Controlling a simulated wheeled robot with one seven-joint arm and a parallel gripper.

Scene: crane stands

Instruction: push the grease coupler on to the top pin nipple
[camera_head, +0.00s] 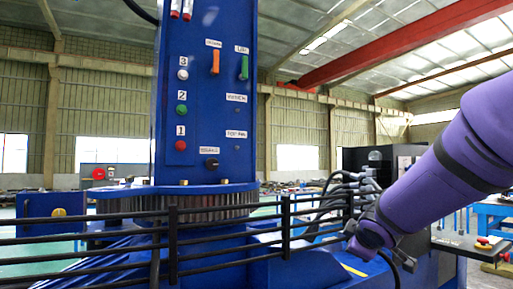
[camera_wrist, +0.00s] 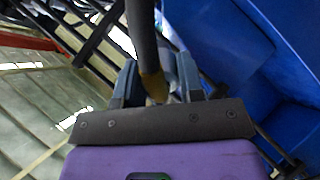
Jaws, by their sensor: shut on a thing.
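The blue crane column (camera_head: 206,110) stands in the head view. Its face carries small labels on the right, with tiny dark fittings such as the upper one (camera_head: 236,113) and the lower one (camera_head: 236,147). I cannot read which is the top pin nipple. In the wrist view my gripper (camera_wrist: 157,88) is shut on the grease coupler (camera_wrist: 152,80), a brownish-yellow piece on a dark hose or tube. In the head view my purple arm reaches in from the right, low and well right of the column. The coupler cannot be made out there.
A black railing (camera_head: 90,240) runs across the front of the column. The column also has numbered knobs, an orange lever (camera_head: 215,56) and a green lever (camera_head: 244,67). Dark hoses (camera_head: 345,190) bunch behind my wrist. Open air lies between my arm and the column face.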

